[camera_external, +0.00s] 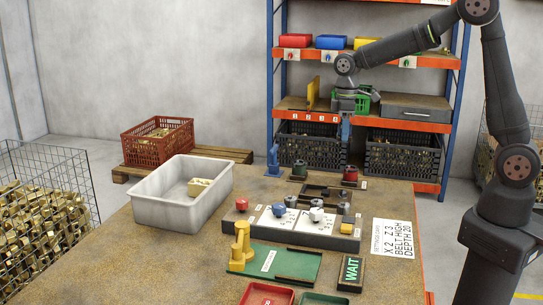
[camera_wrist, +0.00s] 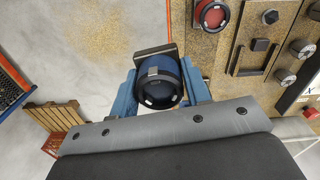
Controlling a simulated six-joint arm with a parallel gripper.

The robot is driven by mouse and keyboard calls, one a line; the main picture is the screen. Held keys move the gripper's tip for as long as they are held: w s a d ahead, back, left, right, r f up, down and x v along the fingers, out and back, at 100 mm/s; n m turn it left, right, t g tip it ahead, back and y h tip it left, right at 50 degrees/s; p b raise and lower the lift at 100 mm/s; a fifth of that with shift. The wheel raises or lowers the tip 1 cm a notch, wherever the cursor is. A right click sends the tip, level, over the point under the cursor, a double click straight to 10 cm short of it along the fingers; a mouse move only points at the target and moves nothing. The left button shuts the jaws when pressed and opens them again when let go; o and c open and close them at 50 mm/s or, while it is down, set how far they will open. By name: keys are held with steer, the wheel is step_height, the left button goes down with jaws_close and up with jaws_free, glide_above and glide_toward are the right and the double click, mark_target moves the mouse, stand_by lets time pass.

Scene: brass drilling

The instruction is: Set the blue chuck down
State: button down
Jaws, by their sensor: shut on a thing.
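The blue chuck (camera_wrist: 160,80) is a dark blue round drum with a black rim and grey blocks, seen in the wrist view. My gripper (camera_wrist: 160,88) is shut on it, with a blue finger on each side. In the outside view my gripper (camera_external: 346,132) points down above the back of the workbench, and the chuck cannot be made out clearly there. A dark flat plate shows just behind the chuck in the wrist view; whether they touch cannot be told.
A dark tray (camera_external: 318,192) lies in front. A white bin (camera_external: 168,208) stands left. Shelving (camera_external: 450,128) rises behind.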

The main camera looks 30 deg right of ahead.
steer(key=w+a+m, duration=0.2)
steer(key=w+a, duration=0.2)
steer(key=a, duration=1.3)
glide_above(263, 192)
steer(key=f, duration=0.7)
steer(key=shift+w+d, duration=0.15)
steer(key=shift+d, duration=0.15)
steer(key=shift+a+f, duration=0.15)
steer(key=shift+a, duration=0.1)
steer(key=shift+f, duration=1.95)
steer(key=shift+f, duration=0.1)
steer(key=c, duration=0.8)
jaws_free()
steer(key=shift+f, duration=0.1)
steer(key=shift+o, duration=0.2)
step_height(263, 192, up, 12)
steer(key=shift+r, duration=0.2)
